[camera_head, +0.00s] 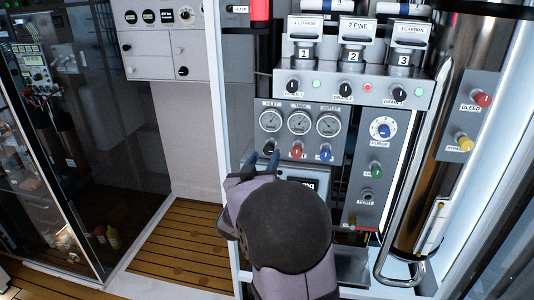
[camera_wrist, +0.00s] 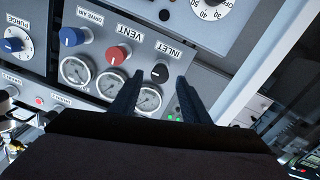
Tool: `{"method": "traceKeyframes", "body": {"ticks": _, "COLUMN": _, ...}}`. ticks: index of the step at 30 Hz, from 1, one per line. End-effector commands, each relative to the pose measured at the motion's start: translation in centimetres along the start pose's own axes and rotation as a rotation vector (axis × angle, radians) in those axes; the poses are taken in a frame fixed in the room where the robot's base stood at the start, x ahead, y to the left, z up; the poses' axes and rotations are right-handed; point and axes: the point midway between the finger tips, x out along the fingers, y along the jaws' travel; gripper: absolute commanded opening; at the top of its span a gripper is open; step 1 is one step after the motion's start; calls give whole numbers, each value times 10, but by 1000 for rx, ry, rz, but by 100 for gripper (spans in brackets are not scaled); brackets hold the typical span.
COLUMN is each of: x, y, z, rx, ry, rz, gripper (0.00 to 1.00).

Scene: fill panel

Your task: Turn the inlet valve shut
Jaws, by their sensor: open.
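The inlet valve is a small black knob (camera_wrist: 160,73) beside the label INLET, which appears upside down in the wrist view. My gripper (camera_wrist: 160,78) is open. Its two dark fingers stand on either side of the knob in that view, with the fingertips near it. I cannot tell whether they touch it or how the knob is turned. In the head view my gripper (camera_head: 262,160) is at the left edge of the panel, just below the inlet gauge (camera_head: 270,121). My arm hides part of the panel below.
A red vent knob (camera_wrist: 118,55) and a blue drive air knob (camera_wrist: 72,37) sit in the same row, the red one close to a finger. Gauges (camera_wrist: 149,99) lie beside the row. A purge dial (camera_head: 382,129) is farther right in the head view.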

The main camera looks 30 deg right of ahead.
Motion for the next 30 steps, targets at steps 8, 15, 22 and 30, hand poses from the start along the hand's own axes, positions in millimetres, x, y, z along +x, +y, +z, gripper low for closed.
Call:
{"method": "traceKeyframes", "body": {"ticks": 8, "x": 28, "y": 0, "z": 0, "rx": 1, "ry": 0, "rz": 1, "gripper": 42}}
{"method": "traceKeyframes", "body": {"ticks": 15, "x": 32, "y": 0, "z": 0, "rx": 0, "ry": 0, "rz": -1, "gripper": 42}}
{"method": "traceKeyframes", "body": {"ticks": 22, "x": 32, "y": 0, "z": 0, "rx": 1, "ry": 0, "rz": -1, "gripper": 18}}
{"method": "traceKeyframes", "body": {"ticks": 30, "x": 31, "y": 0, "z": 0, "rx": 5, "ry": 0, "rz": -1, "gripper": 2}}
